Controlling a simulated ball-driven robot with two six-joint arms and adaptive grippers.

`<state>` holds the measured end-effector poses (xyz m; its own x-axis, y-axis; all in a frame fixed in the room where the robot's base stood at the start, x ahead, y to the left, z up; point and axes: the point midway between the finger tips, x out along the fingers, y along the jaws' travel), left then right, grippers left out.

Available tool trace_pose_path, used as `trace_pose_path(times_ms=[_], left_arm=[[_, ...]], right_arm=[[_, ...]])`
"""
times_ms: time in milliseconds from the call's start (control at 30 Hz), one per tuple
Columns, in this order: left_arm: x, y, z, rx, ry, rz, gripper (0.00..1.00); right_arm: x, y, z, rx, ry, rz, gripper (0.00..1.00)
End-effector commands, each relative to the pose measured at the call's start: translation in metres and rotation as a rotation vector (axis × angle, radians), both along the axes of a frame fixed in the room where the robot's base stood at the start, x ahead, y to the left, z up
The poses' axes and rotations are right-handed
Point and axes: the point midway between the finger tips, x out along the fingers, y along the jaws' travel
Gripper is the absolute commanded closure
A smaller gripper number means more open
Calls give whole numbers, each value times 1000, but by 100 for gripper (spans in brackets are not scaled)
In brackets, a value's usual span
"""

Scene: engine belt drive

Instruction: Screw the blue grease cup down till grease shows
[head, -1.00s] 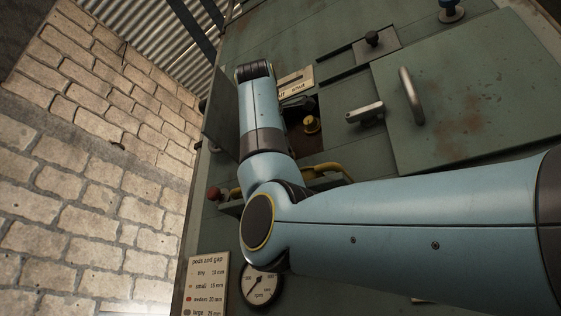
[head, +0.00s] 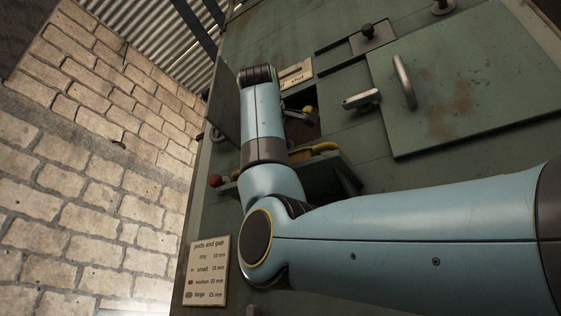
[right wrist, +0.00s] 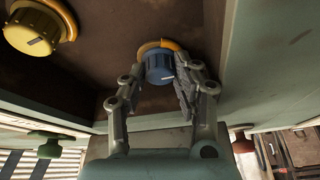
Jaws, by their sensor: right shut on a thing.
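The blue grease cup (right wrist: 158,68) is in the right wrist view, a ribbed cap with a short white mark and an orange-yellow ring (right wrist: 150,46) behind it. My right gripper (right wrist: 158,78) is shut on the cup, one finger on each side. I cannot tell whether the ring is grease or part of the fitting. In the head view my right arm reaches up to the recess and the blue cup is hidden. My left gripper is in neither current view.
A yellow cup (right wrist: 32,27) sits beside the blue one in the recess; a yellow knob shows in the head view (head: 308,109). Green walls flank the recess. A yellow bar (head: 316,150), latch (head: 361,99), handled cover (head: 465,85) and sign (head: 208,270) are nearby.

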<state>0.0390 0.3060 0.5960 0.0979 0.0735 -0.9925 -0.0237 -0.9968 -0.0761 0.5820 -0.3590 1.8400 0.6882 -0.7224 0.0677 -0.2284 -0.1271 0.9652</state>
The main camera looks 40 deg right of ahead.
Motion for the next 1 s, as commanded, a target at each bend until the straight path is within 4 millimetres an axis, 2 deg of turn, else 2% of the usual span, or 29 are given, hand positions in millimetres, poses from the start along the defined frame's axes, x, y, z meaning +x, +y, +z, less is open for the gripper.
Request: trace_pose_path(times_ms=[467,500,633,667,1000], left_arm=[[0,0,-1,0,0,0,48],[0,0,-1,0,0,0,48],[0,0,-1,0,-1,0,48],[0,0,-1,0,-1,0,48],[-1,3,-1,3,0,-1,48]], right_arm=[[1,0,-3,11,-8,-1,100],[1,0,-3,11,-8,-1,68],[1,0,-3,10,-9,0,51],[1,0,-3,9,-9,0,48],[1,0,-3,8,-9,0,48]])
